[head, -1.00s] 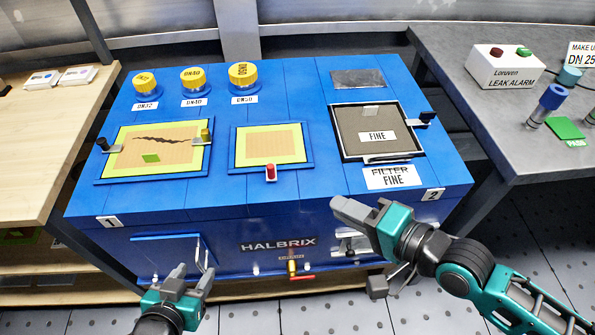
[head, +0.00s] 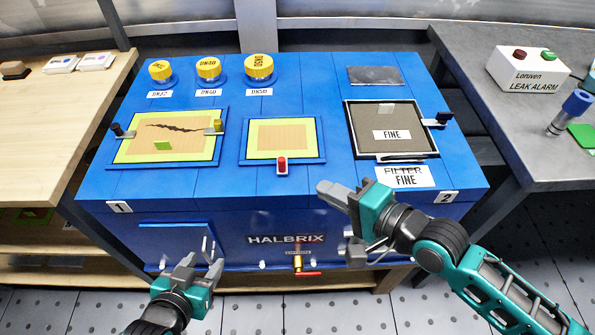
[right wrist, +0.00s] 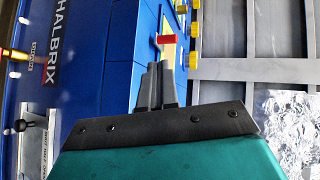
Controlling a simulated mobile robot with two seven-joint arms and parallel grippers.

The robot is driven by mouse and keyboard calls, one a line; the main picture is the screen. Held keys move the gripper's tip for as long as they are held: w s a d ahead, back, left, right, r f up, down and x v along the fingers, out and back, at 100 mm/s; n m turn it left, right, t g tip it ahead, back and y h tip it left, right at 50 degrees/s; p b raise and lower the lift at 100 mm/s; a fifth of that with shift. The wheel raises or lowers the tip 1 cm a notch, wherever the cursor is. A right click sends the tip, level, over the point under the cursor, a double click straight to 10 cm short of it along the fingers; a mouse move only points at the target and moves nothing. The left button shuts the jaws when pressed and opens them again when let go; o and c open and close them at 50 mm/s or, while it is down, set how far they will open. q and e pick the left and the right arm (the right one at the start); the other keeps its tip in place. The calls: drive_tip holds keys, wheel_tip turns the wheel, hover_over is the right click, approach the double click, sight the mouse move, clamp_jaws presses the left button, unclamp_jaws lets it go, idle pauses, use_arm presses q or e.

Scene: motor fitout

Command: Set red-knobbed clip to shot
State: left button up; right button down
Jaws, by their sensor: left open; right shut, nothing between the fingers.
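The red-knobbed clip (head: 282,165) sits at the front edge of the small middle window (head: 283,139) on top of the blue HALBRIX cabinet (head: 233,190). Its red knob (right wrist: 166,39) shows just past my fingertips in the right wrist view. My right gripper (head: 324,189) is shut and empty, above the cabinet's front edge, to the right of and nearer than the clip, apart from it. Its fingers (right wrist: 157,84) point toward the knob. My left gripper (head: 203,265) is open and empty in front of the cabinet's front face, low at the left.
A cracked window (head: 170,140) has a black-knobbed clip (head: 118,131) and a yellow-knobbed clip (head: 216,126). A FINE filter window (head: 391,134) has a black-knobbed clip (head: 442,119). Yellow caps line the back. A red-handled valve (head: 300,268) projects from the front.

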sight(285, 166)
drive_tip(key=x, duration=0.5)
drive_tip(key=r+x, duration=0.1)
drive_tip(key=x, duration=0.1)
drive_tip(key=shift+w+a+f+b, duration=0.15)
drive_tip(key=shift+w+a+b, duration=0.1)
drive_tip(key=shift+b, duration=0.1)
drive_tip(key=shift+w+a, duration=0.25)
drive_tip(key=w, duration=0.3)
drive_tip(key=shift+w, duration=0.25)
drive_tip(key=shift+s+d, duration=0.1)
